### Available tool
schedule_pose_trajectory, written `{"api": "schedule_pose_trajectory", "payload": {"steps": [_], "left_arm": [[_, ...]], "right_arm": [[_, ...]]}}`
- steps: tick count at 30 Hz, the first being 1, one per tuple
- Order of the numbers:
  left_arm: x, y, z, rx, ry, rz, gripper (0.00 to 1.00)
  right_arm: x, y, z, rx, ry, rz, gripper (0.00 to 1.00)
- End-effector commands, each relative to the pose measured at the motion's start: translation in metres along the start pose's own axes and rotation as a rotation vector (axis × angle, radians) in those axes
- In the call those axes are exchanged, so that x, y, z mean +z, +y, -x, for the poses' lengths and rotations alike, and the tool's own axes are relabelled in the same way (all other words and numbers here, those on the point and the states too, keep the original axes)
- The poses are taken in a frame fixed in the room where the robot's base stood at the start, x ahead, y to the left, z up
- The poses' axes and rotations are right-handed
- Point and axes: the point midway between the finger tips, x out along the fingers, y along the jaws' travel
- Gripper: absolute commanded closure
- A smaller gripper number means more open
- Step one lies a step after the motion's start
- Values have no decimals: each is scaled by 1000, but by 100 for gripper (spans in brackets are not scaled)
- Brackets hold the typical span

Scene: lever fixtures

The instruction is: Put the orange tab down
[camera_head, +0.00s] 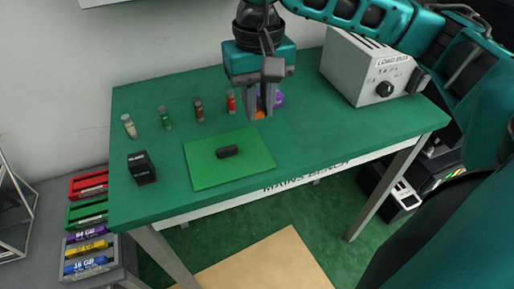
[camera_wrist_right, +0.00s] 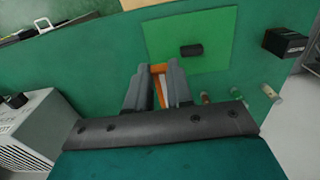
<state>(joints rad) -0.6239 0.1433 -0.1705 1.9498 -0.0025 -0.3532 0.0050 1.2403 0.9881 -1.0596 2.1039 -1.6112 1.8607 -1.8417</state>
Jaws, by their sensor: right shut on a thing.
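The orange tab (camera_head: 260,114) shows as a small orange patch beside my right gripper's fingers, over the back middle of the green bench. In the right wrist view the orange tab (camera_wrist_right: 158,69) lies between the fingertips, with part of it running back between the fingers. My right gripper (camera_head: 254,112) points down and is shut on the tab; the fingers hide much of it. A purple thing (camera_head: 279,98) is partly hidden behind the fingers; I cannot tell whether the tab touches it. My left gripper is not in view.
A light green mat (camera_head: 205,172) with a dark block (camera_head: 227,152) lies at the front. Several small cylinders, including a red one (camera_head: 231,102), stand left of the gripper. A black box (camera_head: 142,168) is at left, a grey load box (camera_head: 365,72) at back right. The right front is clear.

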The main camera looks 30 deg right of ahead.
Motion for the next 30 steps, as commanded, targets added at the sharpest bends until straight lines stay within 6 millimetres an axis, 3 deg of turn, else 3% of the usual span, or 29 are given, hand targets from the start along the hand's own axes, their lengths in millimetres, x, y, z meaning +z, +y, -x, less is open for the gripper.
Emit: {"api": "schedule_pose_trajectory", "payload": {"steps": [3, 7, 14, 22, 30], "left_arm": [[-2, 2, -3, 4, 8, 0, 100], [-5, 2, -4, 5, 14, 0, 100], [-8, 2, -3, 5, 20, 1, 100], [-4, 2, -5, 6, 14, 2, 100], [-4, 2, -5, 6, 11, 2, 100]], "right_arm": [[1, 1, -33, 3, -5, -1, 100], [1, 1, -57, 1, -3, -1, 100], [0, 0, -74, 1, -1, -1, 100], [0, 0, -111, 1, -2, -1, 100], [0, 0, -113, 0, 0, -1, 100]]}}
